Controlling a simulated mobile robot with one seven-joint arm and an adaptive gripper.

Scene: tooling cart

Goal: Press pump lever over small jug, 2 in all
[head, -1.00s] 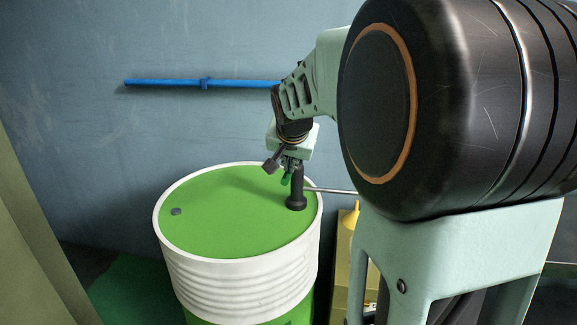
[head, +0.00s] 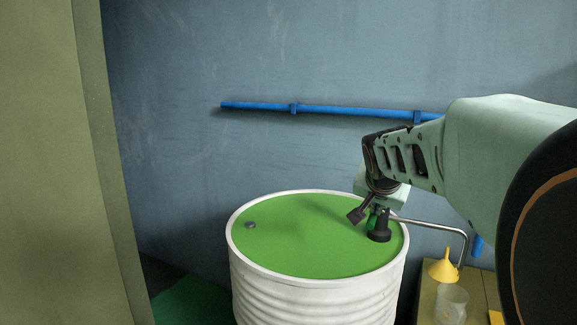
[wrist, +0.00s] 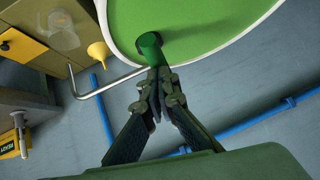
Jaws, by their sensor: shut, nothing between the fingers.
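The pump (head: 379,228) stands on the drum's green top, near its right edge. Its green lever end (head: 372,216) shows beside my gripper (head: 362,218); it also shows in the wrist view (wrist: 149,45). There my gripper (wrist: 157,74) is shut with empty fingers, its tips right at the green lever end; I cannot tell if they touch. A thin metal spout (head: 430,222) runs right from the pump and bends down at its end. The small clear jug (head: 451,305) stands on a cabinet to the right; I cannot tell whether it is directly under the spout.
The white-rimmed drum (head: 300,282) stands before a blue wall. A yellow funnel (head: 443,268) is beside the jug on the olive cabinet (head: 426,297). A blue pipe (head: 345,109) runs along the wall. A tall olive panel (head: 75,170) stands at the left.

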